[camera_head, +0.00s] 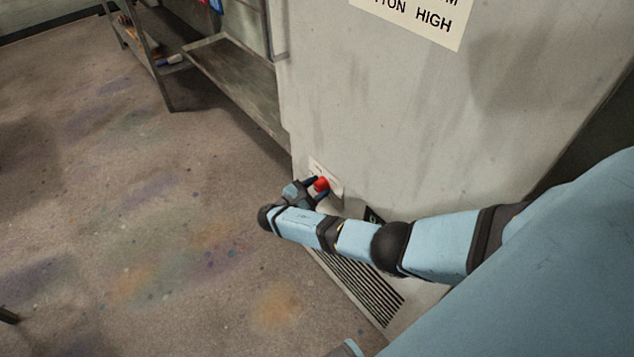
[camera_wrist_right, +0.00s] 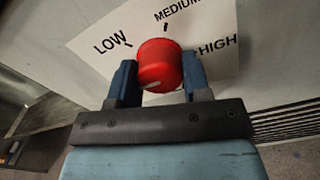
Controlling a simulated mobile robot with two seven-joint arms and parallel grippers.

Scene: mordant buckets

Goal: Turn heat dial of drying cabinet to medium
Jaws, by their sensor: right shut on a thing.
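The red heat dial (camera_wrist_right: 160,62) sits on a white label plate (camera_wrist_right: 88,68) printed LOW, MEDIUM and HIGH. In the right wrist view, LOW is at the left, MEDIUM at the top and HIGH at the right. A white mark shows on the dial's lower left edge, away from MEDIUM. My right gripper (camera_head: 313,191) is shut on the dial, one finger on each side. In the head view, the dial (camera_head: 321,184) is low on the pale drying cabinet (camera_head: 400,130).
A slatted vent (camera_head: 365,285) lies below the dial on the cabinet. A sign (camera_head: 415,20) reading HIGH hangs higher up. A metal shelf rack (camera_head: 150,55) stands at the back left. The stained floor (camera_head: 130,200) to the left is clear.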

